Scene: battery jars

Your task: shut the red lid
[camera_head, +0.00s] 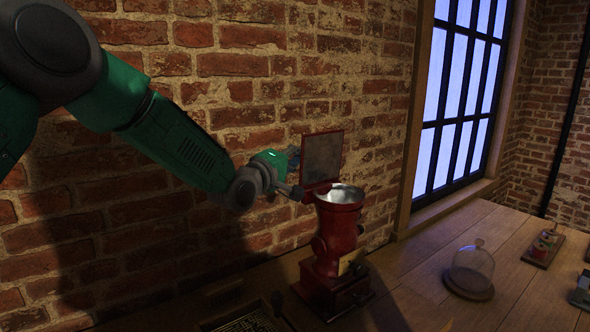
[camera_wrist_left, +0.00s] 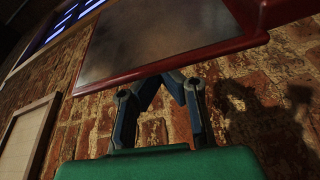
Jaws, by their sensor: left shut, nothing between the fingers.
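The red lid (camera_head: 322,157) stands open and upright, with a grey inner face, behind the metal bowl (camera_head: 341,194) on top of a red mill (camera_head: 338,240). In the left wrist view the lid (camera_wrist_left: 165,38) fills the upper part, its red rim crossing the picture. My left gripper (camera_head: 294,160) is at the left of the lid, close to its edge. In the left wrist view its fingers (camera_wrist_left: 168,78) come together at the lid's rim, shut and empty; I cannot tell whether they touch it. The fingertips are partly hidden. My right gripper is not in view.
The mill stands on a wooden table (camera_head: 420,270) close to a brick wall. A glass dome (camera_head: 472,266) and a small board (camera_head: 542,250) with items stand to the right. A dark tray-like thing (camera_head: 245,318) is at the front left. The table between mill and dome is clear.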

